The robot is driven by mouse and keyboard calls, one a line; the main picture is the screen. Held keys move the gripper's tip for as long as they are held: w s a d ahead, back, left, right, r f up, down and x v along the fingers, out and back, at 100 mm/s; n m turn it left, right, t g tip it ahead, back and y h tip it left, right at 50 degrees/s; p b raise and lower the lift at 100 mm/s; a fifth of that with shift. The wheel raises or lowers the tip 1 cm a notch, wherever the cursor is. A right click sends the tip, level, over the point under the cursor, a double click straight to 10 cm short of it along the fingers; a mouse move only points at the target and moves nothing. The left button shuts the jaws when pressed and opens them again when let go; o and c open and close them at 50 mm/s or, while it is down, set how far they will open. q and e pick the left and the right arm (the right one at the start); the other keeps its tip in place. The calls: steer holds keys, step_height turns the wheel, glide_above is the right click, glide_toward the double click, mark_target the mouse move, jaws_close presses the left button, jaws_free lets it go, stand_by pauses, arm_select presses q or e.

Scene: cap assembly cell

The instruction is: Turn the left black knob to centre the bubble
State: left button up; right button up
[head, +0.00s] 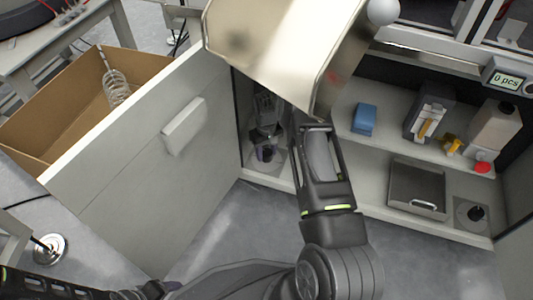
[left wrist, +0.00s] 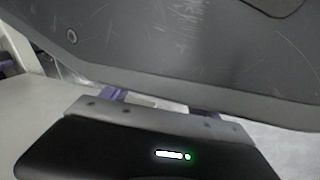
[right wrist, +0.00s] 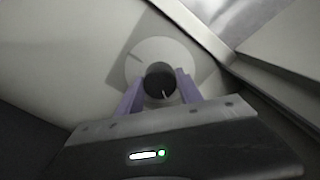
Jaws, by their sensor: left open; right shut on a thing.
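The left black knob (head: 267,153) sits on a square base plate inside the open cabinet, at the lower left of the opening. My right gripper (head: 265,142) reaches down to it. In the right wrist view the knob (right wrist: 160,80) stands on a pale round disc with a short dark mark, between the two purple fingers (right wrist: 160,92), which are shut on it. A second black knob (head: 476,213) sits on a plate at the cabinet's right. My left gripper (left wrist: 146,98) is open; its purple fingers are mostly hidden by a grey surface. I cannot make out a bubble.
The open cabinet door (head: 150,150) stands on the left, with a cardboard box (head: 35,110) behind it.

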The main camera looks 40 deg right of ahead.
mark_target(266, 152)
steer(key=shift+s+n, duration=0.1)
steer(key=shift+n, duration=0.7)
steer(key=o, duration=1.4)
steer(key=shift+r, duration=0.1)
step_height(266, 152, up, 8)
steer(key=p, duration=0.3)
steer(key=shift+f, duration=0.2)
